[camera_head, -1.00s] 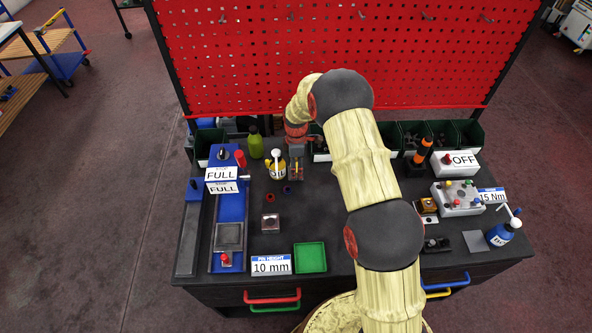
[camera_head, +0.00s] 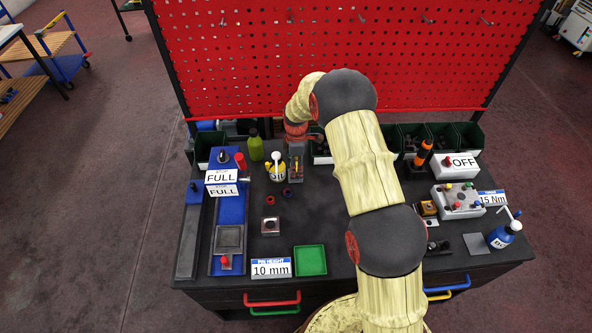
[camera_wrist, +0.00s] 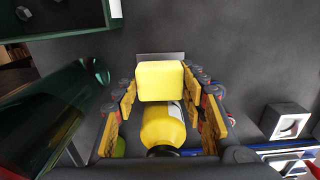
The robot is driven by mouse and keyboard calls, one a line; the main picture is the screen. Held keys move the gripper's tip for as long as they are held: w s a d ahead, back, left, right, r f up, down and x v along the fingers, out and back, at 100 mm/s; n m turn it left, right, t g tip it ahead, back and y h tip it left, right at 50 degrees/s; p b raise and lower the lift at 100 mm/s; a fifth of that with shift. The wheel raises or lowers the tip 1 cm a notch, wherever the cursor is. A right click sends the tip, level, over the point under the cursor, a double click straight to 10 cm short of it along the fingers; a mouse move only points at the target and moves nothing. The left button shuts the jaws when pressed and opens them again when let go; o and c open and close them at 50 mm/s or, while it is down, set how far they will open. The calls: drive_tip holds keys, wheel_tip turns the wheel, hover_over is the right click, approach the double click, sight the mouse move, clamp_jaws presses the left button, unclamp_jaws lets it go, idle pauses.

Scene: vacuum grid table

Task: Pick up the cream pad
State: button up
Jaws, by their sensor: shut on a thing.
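In the wrist view a pale yellow block, which I take for the cream pad (camera_wrist: 160,80), sits between the fingertips of my gripper (camera_wrist: 163,98). The fingers have yellow inner faces and are closed on it from both sides. In the head view my gripper (camera_head: 296,172) points down at the back middle of the table, just right of the yellow oil bottle (camera_head: 275,172). The pad is too small there to make out clearly. Whether it is clear of the table cannot be told.
A yellow bottle body (camera_wrist: 165,128) shows below the block in the wrist view. A green bottle (camera_head: 255,146) stands left of my gripper. Dark bins (camera_head: 468,134) line the back under the red pegboard (camera_head: 330,60). A green tray (camera_head: 310,261) lies at the front.

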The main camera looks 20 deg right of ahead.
drive_tip(key=s+a+r, duration=0.6)
drive_tip(key=s+r, duration=0.5)
drive_tip(key=s, duration=0.1)
drive_tip(key=shift+s+a, duration=0.15)
drive_tip(key=shift+a, duration=0.15)
drive_tip(key=o, duration=0.6)
drive_tip(key=c, duration=0.5)
